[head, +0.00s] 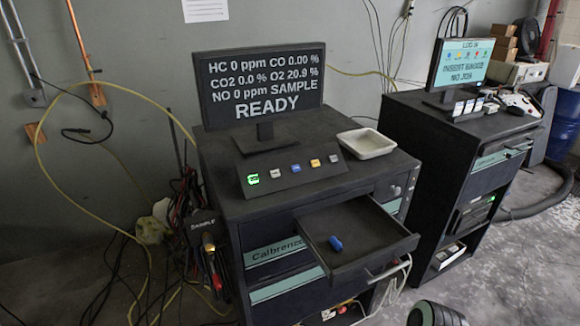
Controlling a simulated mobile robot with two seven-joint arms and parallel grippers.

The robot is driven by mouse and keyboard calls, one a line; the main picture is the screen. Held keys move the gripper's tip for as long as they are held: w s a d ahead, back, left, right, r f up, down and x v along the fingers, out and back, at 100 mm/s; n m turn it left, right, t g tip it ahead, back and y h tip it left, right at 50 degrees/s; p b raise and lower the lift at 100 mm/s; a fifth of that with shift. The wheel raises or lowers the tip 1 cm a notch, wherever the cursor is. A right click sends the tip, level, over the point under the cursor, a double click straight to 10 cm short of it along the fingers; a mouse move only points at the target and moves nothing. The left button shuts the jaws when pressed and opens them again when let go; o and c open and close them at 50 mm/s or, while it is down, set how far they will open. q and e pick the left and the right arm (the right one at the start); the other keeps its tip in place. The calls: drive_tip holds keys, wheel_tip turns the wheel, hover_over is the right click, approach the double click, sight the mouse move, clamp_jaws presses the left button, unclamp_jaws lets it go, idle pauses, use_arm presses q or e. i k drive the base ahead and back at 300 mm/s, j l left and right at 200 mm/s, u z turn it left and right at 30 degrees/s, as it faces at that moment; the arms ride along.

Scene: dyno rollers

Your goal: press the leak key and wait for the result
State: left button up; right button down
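The key panel (290,172) is a dark sloped console on top of the black cabinet, in front of a monitor (262,85). It has a row of small keys: a lit green key (252,179) at the left, a white key (275,173), a blue key (296,169), a yellow key (315,163) and a pale key (333,158) at the right. Their labels are too small to read, so I cannot tell which is the leak key. The monitor reads HC 0 ppm, CO 0.00 %, CO2 0.0 %, O2 20.9 %, NO 0 ppm, SAMPLE and READY. Neither gripper is in view.
An open drawer (375,232) with a blue item (335,243) juts out below the cabinet top. A white tray (367,143) sits right of the panel. A second cabinet with a login monitor (463,62) stands at right. A yellow hose (40,150) and cables hang at left.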

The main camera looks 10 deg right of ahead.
sight(295, 168)
drive_tip(key=l+u, duration=0.1)
drive_tip(key=l, duration=0.35)
drive_tip(key=k+l+u, duration=0.15)
drive_tip(key=l, duration=0.3)
drive_tip(key=k+l+u, duration=0.1)
drive_tip(key=l, duration=0.35)
drive_tip(key=k+l+u, duration=0.15)
drive_tip(key=l, duration=0.25)
drive_tip(key=k+l+u, duration=0.1)
drive_tip(key=l, duration=0.3)
